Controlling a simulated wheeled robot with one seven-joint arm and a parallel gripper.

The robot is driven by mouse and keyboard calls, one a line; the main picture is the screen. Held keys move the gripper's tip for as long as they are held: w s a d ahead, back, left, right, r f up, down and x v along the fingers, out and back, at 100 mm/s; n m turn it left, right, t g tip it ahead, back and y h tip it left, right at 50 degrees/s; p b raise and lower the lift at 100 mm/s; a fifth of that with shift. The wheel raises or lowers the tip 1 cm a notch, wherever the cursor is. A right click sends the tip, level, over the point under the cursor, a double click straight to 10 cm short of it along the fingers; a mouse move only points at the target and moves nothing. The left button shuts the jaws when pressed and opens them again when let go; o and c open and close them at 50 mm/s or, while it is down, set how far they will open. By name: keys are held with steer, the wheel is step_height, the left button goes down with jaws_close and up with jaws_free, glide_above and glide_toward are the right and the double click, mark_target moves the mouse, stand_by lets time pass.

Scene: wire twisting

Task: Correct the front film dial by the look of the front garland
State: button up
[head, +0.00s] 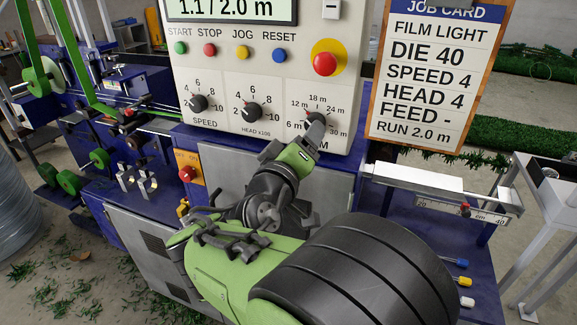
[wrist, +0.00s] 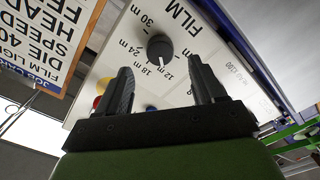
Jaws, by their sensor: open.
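The film dial shows in the wrist view as a dark round knob (wrist: 160,47) on the pale panel, with metre marks around it. Its white pointer lies near the 12 m and 18 m marks; I cannot tell exactly where. My gripper (wrist: 161,68) is open and empty, with one finger on each side of the knob in the picture; contact is not clear. In the head view my gripper (head: 309,132) reaches the FILM dial and mostly hides it. Green garland (head: 500,132) runs behind the machine at the right.
The speed knob (head: 198,103) and head knob (head: 250,112) sit left of the film dial, with buttons and a red emergency stop (head: 325,64) above. A job card (head: 432,80) reads FILM LIGHT, FEED -. A scale (head: 462,212) is at lower right.

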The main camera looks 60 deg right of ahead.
steer(key=s+a+b, duration=0.1)
steer(key=a+b, duration=0.1)
steer(key=a, duration=0.8)
steer(key=shift+s, duration=0.35)
steer(key=shift+f, duration=0.1)
